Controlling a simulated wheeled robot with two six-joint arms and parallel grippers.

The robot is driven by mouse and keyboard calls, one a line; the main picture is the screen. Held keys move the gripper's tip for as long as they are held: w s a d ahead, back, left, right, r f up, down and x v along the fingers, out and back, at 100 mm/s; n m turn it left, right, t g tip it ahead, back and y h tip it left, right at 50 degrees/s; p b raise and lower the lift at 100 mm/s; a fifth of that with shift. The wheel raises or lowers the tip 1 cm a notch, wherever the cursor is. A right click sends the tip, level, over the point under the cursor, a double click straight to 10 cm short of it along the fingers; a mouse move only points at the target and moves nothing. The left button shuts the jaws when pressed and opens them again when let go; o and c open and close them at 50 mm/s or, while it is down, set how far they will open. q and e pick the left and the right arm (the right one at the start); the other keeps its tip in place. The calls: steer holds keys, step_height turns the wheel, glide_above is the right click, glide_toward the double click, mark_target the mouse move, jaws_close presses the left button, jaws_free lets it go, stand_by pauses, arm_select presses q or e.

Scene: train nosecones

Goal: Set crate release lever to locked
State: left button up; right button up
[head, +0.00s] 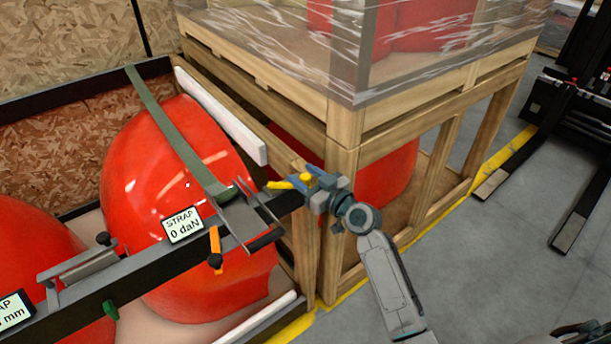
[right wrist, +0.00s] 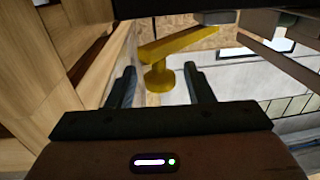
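A yellow lever (head: 290,183) sits at the right end of the dark crossbar (head: 160,250), by the wooden crate's front corner. In the right wrist view the yellow lever (right wrist: 180,43) slants across the top, with a round knob (right wrist: 158,78) hanging below it. My right gripper (head: 312,182) is at the lever's right end. Its two fingers (right wrist: 160,88) are apart, one on each side of the knob, with visible gaps. An orange lever (head: 215,245) with a dark knob hangs on the crossbar farther left. My left gripper is not in view. No lock marking is readable.
Red nosecones (head: 175,170) lie in the crate under a green strap (head: 170,125). A label (head: 183,226) reads "STRAP 0 daN". A wrapped wooden crate (head: 340,130) stands close behind my right gripper. Dark forks (head: 530,150) rest on open floor at right.

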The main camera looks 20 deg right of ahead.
jaws_close()
steer(key=shift+s+a+r+h+p, duration=0.15)
steer(key=shift+h+p, duration=0.15)
steer(key=shift+p, duration=0.15)
steer(key=s+m+h+p, duration=0.1)
steer(key=h+p, duration=0.1)
steer(key=a+m+t+h+p, duration=0.1)
steer(key=m+h+p, duration=0.1)
steer(key=p, duration=0.1)
steer(key=s+m+h+p, duration=0.1)
steer(key=h+p, duration=0.1)
steer(key=p, duration=0.1)
steer(key=shift+s+a+f+t, duration=0.2)
steer(key=shift+s+t, duration=0.1)
steer(key=shift+o, duration=0.2)
jaws_free()
